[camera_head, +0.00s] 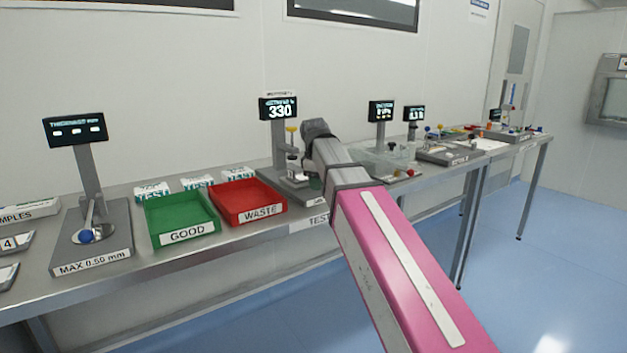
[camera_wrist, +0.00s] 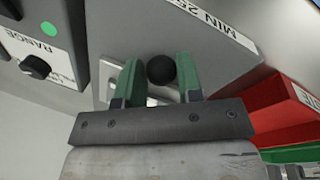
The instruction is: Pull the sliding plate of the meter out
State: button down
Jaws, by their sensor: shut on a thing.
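The meter (camera_head: 277,145) is a grey stand with a display reading 330, on the bench behind my arm. In the wrist view its grey base (camera_wrist: 150,30) carries a label starting "MIN 25". A black ball knob (camera_wrist: 161,69) sits between the two green fingers of my gripper (camera_wrist: 160,78), which is shut on it. A pale metal plate (camera_wrist: 106,84) shows beside the knob, partly hidden by the fingers; it appears to be the sliding plate.
The red WASTE tray (camera_head: 250,203) and green GOOD tray (camera_head: 181,218) stand left of the meter. A thickness meter (camera_head: 92,225) is further left. Other instruments (camera_head: 450,153) stand along the bench to the right. The floor in front of the bench is clear.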

jog(key=s+d, duration=0.1)
jog(key=s, duration=0.1)
jog(key=s+d, duration=0.1)
jog(key=s, duration=0.1)
jog(key=shift+d, duration=0.3)
jog(key=c, duration=0.8)
grip_release()
jog(key=shift+w, duration=0.1)
jog(key=r, duration=0.3)
jog(key=s+r, duration=0.1)
jog(key=r, duration=0.3)
jog(key=s+a+r, duration=0.1)
jog(key=r, duration=0.2)
jog(key=shift+r, duration=0.35)
jog(key=shift+s, duration=0.1)
